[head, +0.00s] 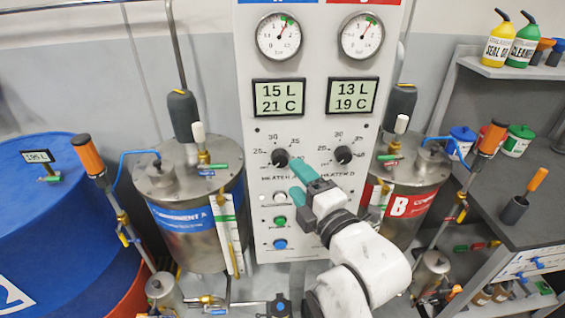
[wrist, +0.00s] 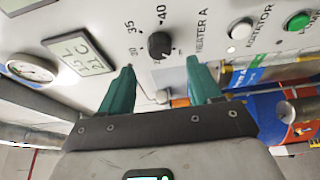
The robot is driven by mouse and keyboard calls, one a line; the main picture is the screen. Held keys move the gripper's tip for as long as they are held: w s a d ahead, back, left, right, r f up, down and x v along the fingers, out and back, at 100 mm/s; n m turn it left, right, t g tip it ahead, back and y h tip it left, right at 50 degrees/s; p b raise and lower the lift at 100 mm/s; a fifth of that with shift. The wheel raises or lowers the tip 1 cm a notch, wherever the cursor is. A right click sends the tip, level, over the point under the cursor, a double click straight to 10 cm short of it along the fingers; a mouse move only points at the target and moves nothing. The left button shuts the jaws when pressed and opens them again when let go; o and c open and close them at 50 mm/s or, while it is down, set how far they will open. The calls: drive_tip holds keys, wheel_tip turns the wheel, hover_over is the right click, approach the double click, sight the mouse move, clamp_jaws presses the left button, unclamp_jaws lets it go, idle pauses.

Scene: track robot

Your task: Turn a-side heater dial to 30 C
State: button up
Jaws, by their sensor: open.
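The a-side heater dial (head: 280,157) is a small black knob on the white panel, with numbers around it including 25, 30 and 35. In the wrist view the same dial (wrist: 160,44) sits beside the words HEATER A, just beyond and between my fingertips. Its pointer is too small to read surely. The a-side display (head: 279,97) reads 15 L and 21 C. My gripper (head: 298,182) has two teal fingers, spread apart and empty. In the head view the upper finger is close to the dial's lower right. I see no clear contact.
The heater B dial (head: 343,154) is just to the right; its display (head: 352,96) reads 13 L and 19 C. A white button, a green button (head: 280,220) and a blue button (head: 280,244) lie below the a-side dial. Steel tanks stand either side of the panel.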

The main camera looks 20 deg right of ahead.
sight(282, 163)
drive_tip(key=w, duration=0.3)
drive_tip(key=w+p, duration=0.1)
drive_tip(key=w, duration=0.2)
drive_tip(key=shift+w+a, duration=0.2)
drive_tip(key=shift+w, duration=0.05)
drive_tip(key=shift+c, duration=0.4)
drive_tip(key=c, duration=0.9)
drive_tip(key=shift+c, duration=0.2)
drive_tip(key=shift+f+b, duration=0.2)
drive_tip(key=shift+b, duration=0.15)
